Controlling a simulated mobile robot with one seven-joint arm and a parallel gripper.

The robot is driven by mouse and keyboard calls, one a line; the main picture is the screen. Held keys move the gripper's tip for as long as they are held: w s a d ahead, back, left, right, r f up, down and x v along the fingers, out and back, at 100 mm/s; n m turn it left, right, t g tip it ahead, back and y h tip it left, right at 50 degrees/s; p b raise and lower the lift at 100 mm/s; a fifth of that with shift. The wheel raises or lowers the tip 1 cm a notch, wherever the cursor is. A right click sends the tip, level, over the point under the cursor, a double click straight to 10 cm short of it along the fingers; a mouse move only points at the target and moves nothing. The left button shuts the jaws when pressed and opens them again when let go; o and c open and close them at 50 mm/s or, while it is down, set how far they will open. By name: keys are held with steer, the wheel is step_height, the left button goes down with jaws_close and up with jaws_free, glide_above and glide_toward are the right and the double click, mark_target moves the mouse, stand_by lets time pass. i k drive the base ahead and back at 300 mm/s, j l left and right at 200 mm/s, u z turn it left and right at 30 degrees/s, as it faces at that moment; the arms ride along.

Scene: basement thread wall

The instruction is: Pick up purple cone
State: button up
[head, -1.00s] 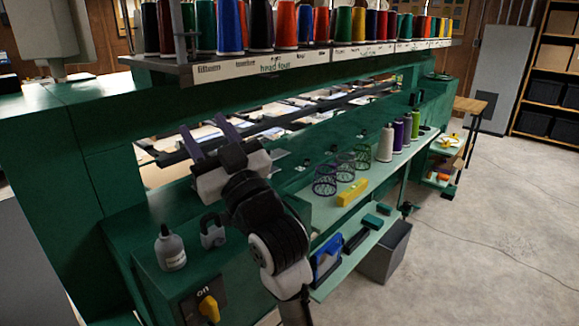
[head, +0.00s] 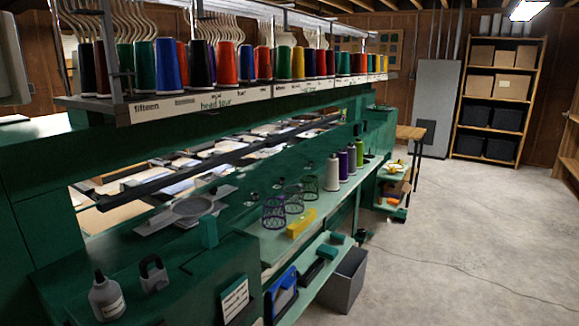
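A purple cone (head: 343,166) of thread stands upright on the pale green lower shelf (head: 271,245), in a short row of cones. A white cone (head: 332,174) stands on its near side. Another purple cone (head: 351,157) and a green cone (head: 360,150) stand on its far side. The near cones partly overlap the ones behind. My gripper is not in view now, so its present state does not show.
Wire baskets (head: 274,213) and a yellow block (head: 301,223) sit on the shelf nearer me. A thread rack (head: 225,98) with many cones runs above. A grey bin (head: 345,280) stands below the shelf. The concrete floor (head: 460,240) at right is mostly open.

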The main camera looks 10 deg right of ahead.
mark_target(343, 157)
steer(key=i+l+u, duration=0.25)
steer(key=l+u, duration=0.2)
steer(key=i+l+u, duration=0.1)
steer(key=l+u, duration=0.15)
steer(key=l, duration=0.15)
steer(key=i+l+u, duration=0.15)
steer(key=l, duration=0.35)
steer(key=l+u, duration=0.1)
steer(key=l, duration=0.4)
steer(key=i+l, duration=0.1)
steer(key=l, duration=0.6)
steer(key=i+l, duration=0.1)
steer(key=l, duration=0.6)
steer(key=i+l+u, duration=0.1)
steer(key=l, duration=0.6)
steer(key=i, duration=0.5)
